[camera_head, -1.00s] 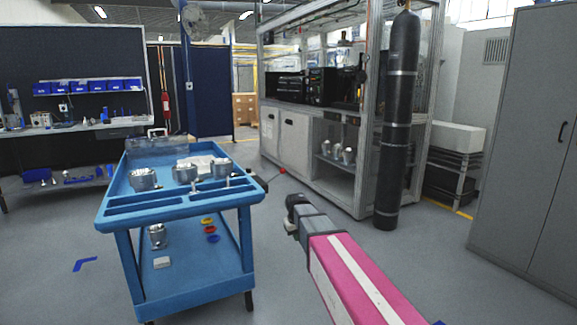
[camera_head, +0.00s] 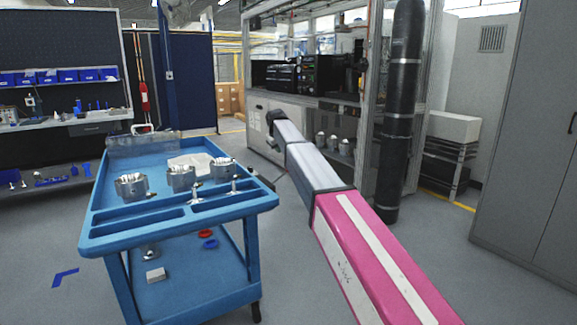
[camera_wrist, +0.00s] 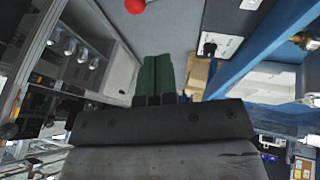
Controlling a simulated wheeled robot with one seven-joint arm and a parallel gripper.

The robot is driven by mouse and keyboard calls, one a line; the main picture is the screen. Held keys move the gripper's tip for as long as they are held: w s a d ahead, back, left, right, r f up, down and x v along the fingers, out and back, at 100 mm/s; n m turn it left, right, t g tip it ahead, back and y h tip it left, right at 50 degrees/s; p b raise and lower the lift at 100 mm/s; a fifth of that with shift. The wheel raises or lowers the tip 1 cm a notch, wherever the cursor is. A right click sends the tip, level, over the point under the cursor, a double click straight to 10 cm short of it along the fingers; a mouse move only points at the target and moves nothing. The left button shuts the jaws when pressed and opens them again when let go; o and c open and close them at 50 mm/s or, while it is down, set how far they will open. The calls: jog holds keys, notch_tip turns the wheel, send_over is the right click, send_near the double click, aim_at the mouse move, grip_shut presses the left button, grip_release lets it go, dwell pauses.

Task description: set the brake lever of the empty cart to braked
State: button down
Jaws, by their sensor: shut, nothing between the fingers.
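A blue cart (camera_head: 180,225) stands at the left in the head view, with metal housings on its top tray, so it is not empty. Its blue edge also shows at the right of the wrist view (camera_wrist: 255,50). A red ball (camera_wrist: 135,5) is cut off by the top edge of the wrist view; it may be a lever knob, but I cannot tell.
A framed machine enclosure (camera_head: 330,115) with housings on its lower shelf stands behind my arm. A black cylinder (camera_head: 398,120) stands right of it, and a grey cabinet (camera_head: 525,150) at the far right. A workbench (camera_head: 75,125) is at the left. Floor right of the cart is open.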

jog(key=shift+f, duration=0.1)
jog(key=d+x, duration=0.2)
jog(key=x, duration=1.1)
jog(key=shift+w+r, duration=0.3)
jog(key=shift+w, duration=0.1)
jog(key=shift+d, duration=0.15)
